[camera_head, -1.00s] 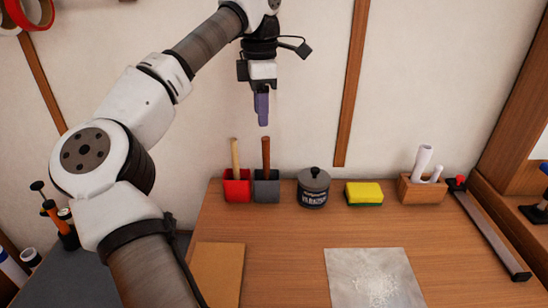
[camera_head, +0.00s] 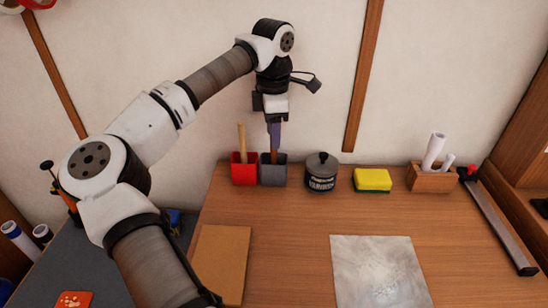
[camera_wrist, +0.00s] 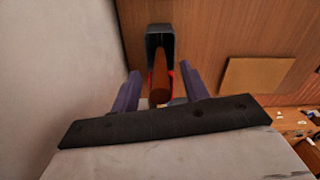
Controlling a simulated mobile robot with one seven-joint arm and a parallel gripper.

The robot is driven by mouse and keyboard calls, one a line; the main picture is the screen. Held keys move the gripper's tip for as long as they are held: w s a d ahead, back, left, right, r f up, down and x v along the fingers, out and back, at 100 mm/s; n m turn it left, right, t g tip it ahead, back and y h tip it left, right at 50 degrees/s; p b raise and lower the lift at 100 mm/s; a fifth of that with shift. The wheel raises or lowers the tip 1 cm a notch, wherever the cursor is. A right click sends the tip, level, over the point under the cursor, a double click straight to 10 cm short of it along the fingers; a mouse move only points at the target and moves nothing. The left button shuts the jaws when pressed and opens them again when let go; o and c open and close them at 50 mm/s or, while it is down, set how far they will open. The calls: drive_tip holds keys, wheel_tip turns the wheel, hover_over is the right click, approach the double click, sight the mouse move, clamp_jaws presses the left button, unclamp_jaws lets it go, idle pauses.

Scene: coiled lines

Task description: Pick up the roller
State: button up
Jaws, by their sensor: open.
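Two upright handles stand in small holders at the back of the bench. A light wooden handle (camera_head: 241,138) rises from a red holder (camera_head: 245,173). A darker brown handle (camera_head: 274,157) rises from a grey holder (camera_head: 273,176); I cannot tell which one is the roller, as their lower ends are hidden. My gripper (camera_head: 274,130) points down just above the grey holder. In the wrist view, the brown handle (camera_wrist: 159,78) lies between my two open purple fingers (camera_wrist: 161,72), with a gap on both sides. The grey holder (camera_wrist: 162,38) shows beyond them.
A dark lidded jar (camera_head: 321,172), a yellow sponge (camera_head: 372,179) and a wooden block with white rolls (camera_head: 432,178) stand to the right. A brown board (camera_head: 220,262) and a grey sheet (camera_head: 378,272) lie in front. The wall is close behind.

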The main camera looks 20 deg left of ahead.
drive_tip(key=shift+f, duration=1.4)
clamp_jaws()
wheel_tip(320, 180, up, 20)
